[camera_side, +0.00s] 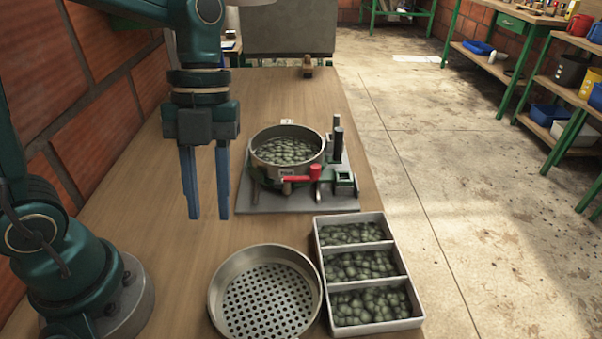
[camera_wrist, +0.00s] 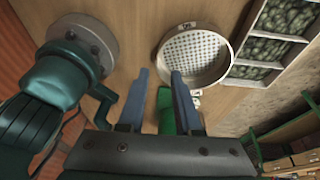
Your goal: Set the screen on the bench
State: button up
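The screen (camera_side: 265,300) is a round metal pan with a perforated floor. It lies flat and empty on the wooden bench (camera_side: 150,225), at the front in the side view. It also shows in the wrist view (camera_wrist: 195,55), up and right of the fingertips. My gripper (camera_side: 207,214) has two blue fingers pointing down, apart with nothing between them in the side view. It hangs above the bench, behind and left of the screen, not touching it. In the wrist view the fingers (camera_wrist: 159,74) are spread.
A metal pot (camera_side: 288,150) of dark green beans stands on a grey base plate with a red handle (camera_side: 315,173). A three-part tray (camera_side: 319,250) of similar beans lies close beside the screen. A brick wall (camera_side: 100,120) borders the bench's left side.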

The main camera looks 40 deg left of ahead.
jog(key=a+r+n+t, duration=0.1)
jog(key=n+t, duration=0.2)
jog(key=n, duration=0.6)
jog(key=s+a+n+t+y, duration=0.1)
jog(key=n+t, duration=0.1)
jog(key=n, duration=0.7)
jog(key=a+r+n+t+y, duration=0.1)
jog(key=n+t, duration=0.2)
jog(key=n, duration=0.5)
jog(key=shift+s+a+r+n+t, duration=0.3)
jog(key=shift+n, duration=0.1)
